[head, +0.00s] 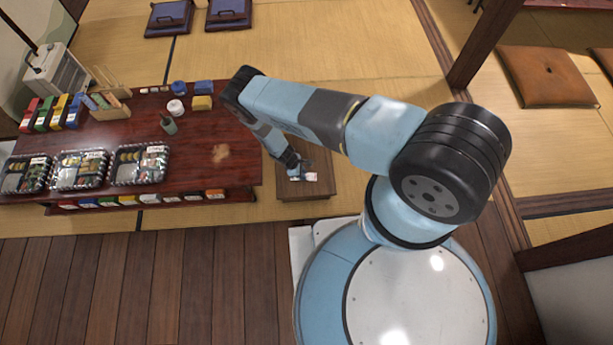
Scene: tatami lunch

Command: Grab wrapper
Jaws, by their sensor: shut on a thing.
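My gripper (302,171) is at the end of my blue and black arm, low over a small wooden side table (307,191). It is shut on a small whitish piece with a reddish spot, which looks like the wrapper (311,177). The wrapper's far part is partly hidden by the fingers. It is too small to tell whether it touches the tabletop.
Left stands a long dark red table (200,130). A wooden post (480,50) and brown cushion (546,76) are right.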

